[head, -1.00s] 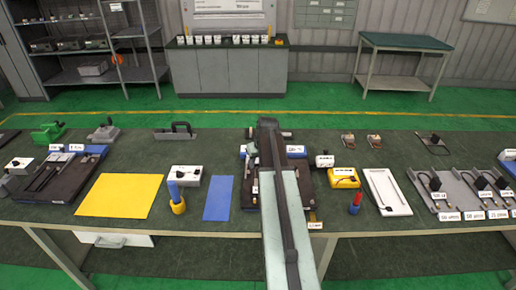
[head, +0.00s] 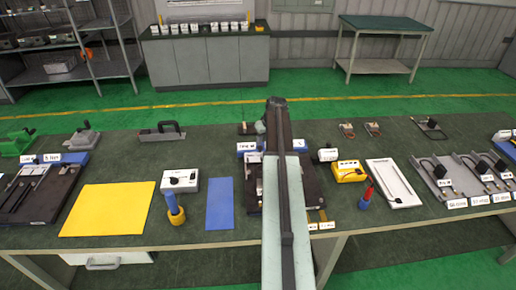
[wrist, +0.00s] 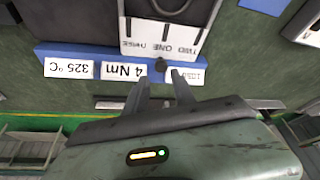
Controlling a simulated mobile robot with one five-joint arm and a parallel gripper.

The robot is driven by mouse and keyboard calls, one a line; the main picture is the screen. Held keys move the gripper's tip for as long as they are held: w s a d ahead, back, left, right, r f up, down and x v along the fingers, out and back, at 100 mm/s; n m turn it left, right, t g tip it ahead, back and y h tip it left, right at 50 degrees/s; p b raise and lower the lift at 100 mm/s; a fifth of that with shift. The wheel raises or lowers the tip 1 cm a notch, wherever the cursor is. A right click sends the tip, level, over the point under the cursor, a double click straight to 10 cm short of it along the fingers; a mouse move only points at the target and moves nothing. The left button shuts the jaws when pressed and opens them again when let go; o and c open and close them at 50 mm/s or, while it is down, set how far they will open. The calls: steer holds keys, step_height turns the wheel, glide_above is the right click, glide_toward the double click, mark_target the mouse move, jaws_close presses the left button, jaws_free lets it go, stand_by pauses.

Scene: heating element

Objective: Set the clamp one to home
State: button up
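In the wrist view a white plate (wrist: 165,38) carries upside-down words that look like two, one and home. A dark handle loop (wrist: 170,8) crosses its upper part. Below it runs a blue strip (wrist: 75,55) with white labels, two reading 325 °C and 4 Nm. A small dark knob (wrist: 159,65) stands at the strip, by the plate's lower edge. My gripper (wrist: 158,80) has its fingers apart, with the knob between or just beyond the tips; contact is unclear. In the head view my arm covers much of the dark-and-blue fixture (head: 312,185), and the gripper cannot be made out.
Left of the fixture lie a blue sheet (head: 220,203), a white box (head: 180,181), a blue-and-yellow tool (head: 175,208) and a yellow sheet (head: 108,208). Right of it are a yellow box (head: 348,171), a red-and-blue tool (head: 367,194) and a white tray (head: 394,182).

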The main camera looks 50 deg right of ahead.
mark_target(260, 147)
steer(key=b+x, duration=0.4)
steer(key=x, duration=0.2)
steer(key=shift+w+a, duration=0.1)
steer(key=shift+r, duration=0.1)
jaws_close()
stand_by(1.0)
